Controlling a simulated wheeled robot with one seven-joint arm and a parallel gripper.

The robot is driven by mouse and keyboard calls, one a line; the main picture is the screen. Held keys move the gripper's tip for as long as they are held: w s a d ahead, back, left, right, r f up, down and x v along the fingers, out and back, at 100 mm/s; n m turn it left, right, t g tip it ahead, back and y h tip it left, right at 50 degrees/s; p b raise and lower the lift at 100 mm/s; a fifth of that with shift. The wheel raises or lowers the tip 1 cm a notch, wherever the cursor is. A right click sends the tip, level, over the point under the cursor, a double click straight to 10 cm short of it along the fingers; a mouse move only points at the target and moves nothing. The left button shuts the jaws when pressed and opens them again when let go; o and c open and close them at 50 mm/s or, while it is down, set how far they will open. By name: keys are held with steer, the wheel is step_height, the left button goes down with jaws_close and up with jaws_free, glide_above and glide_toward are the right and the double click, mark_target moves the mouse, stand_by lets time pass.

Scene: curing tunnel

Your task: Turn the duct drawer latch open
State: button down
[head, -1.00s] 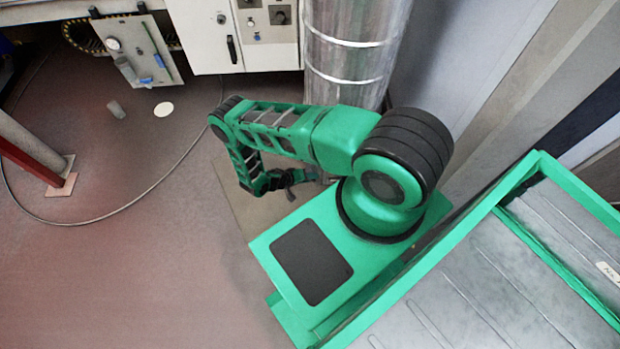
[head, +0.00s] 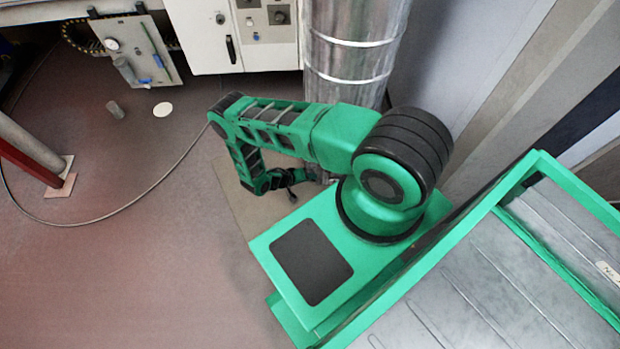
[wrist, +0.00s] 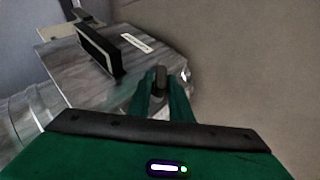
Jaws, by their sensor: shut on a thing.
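In the wrist view, my gripper (wrist: 160,90) has its two green fingers closed around a small dark upright piece, which looks like the latch (wrist: 159,76). The latch stands at the near edge of the grey metal drawer front (wrist: 80,72) on the duct. A black bar handle (wrist: 100,50) is on the drawer front, to the left of and beyond my fingers, apart from them. A white label (wrist: 137,42) lies beside the handle. In the head view the silvery duct (head: 355,50) stands behind my arm. My arm hides the drawer and latch there.
A white control cabinet (head: 235,38) stands left of the duct, with a gauge panel (head: 138,52) further left. A cable (head: 165,178) curves over the open floor. A red-footed post (head: 30,150) stands at far left. Grey wall panels close off the right.

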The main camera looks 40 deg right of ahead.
steer(key=shift+y, duration=0.3)
steer(key=shift+s+d+r+m+t+y, duration=0.15)
steer(key=shift+m+t+y, duration=0.25)
steer(key=shift+t+y, duration=0.55)
steer(key=shift+s+d+m+t+y, duration=0.1)
steer(key=shift+d+m+t+y, duration=0.1)
steer(key=shift+t+y, duration=0.55)
steer(key=shift+s+d+m+t+y, duration=0.1)
steer(key=shift+m+t+y, duration=0.15)
steer(key=shift+y, duration=0.85)
steer(key=c, duration=1.8)
jaws_free()
steer(key=shift+o, duration=0.2)
steer(key=shift+r, duration=0.15)
steer(key=v, duration=1)
steer(key=shift+r, duration=0.25)
